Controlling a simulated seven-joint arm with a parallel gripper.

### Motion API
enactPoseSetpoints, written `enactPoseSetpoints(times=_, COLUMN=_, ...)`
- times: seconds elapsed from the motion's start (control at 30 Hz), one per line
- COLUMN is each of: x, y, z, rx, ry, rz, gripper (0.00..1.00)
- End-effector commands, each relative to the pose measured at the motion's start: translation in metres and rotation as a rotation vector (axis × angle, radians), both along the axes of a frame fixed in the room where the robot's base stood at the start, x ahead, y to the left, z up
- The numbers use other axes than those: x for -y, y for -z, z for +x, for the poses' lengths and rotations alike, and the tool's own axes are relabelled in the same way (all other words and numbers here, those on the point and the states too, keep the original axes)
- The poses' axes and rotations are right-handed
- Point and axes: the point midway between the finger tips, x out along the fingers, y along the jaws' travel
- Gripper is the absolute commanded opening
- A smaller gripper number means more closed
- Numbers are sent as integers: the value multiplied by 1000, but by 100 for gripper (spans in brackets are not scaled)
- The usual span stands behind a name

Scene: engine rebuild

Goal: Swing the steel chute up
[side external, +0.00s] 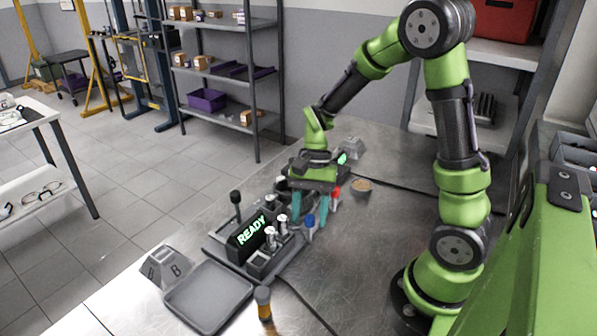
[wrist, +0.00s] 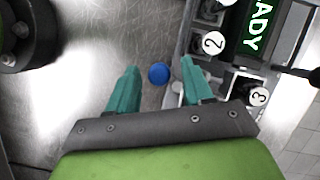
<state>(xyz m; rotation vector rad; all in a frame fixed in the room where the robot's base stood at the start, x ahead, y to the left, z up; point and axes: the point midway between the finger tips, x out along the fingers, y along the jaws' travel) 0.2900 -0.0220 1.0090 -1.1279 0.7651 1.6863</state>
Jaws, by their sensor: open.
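My gripper (side external: 310,206) has two teal fingers, points down and is open beside the dark fixture with the lit READY display (side external: 251,231). In the wrist view, a round blue cap (wrist: 158,74) lies between and just beyond my open fingertips (wrist: 160,66); no contact is visible. The side view shows this blue-topped piece (side external: 309,222) in front of the fingers. I cannot single out the steel chute with certainty; my gripper hides part of the fixture's far end.
A grey tray (side external: 208,297) and a grey block lettered A and B (side external: 166,267) are at the near left. A red-topped piece (side external: 335,194) stands right of my fingers, with a small bowl (side external: 361,186) beyond. An orange-and-black piece (side external: 264,304) stands in front. The table's right middle is mostly clear.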

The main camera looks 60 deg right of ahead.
Motion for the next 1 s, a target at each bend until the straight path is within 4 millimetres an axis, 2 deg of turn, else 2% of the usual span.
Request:
enactPoseSetpoints(times=0.13, x=1, y=-3, z=1, rx=1, ry=-1, rz=-1, gripper=51)
enactPoseSetpoints(times=0.27, x=7, y=-17, z=4, rx=4, ry=0, rz=-2, gripper=51)
enactPoseSetpoints(times=0.7, x=44, y=-112, z=18, rx=5, ry=2, rz=-2, gripper=51)
enactPoseSetpoints(times=0.83, x=52, y=-135, z=21, rx=3, ry=2, rz=-2, gripper=51)
enactPoseSetpoints(times=1.0, x=59, y=-152, z=23, rx=1, ry=1, rz=-1, gripper=51)
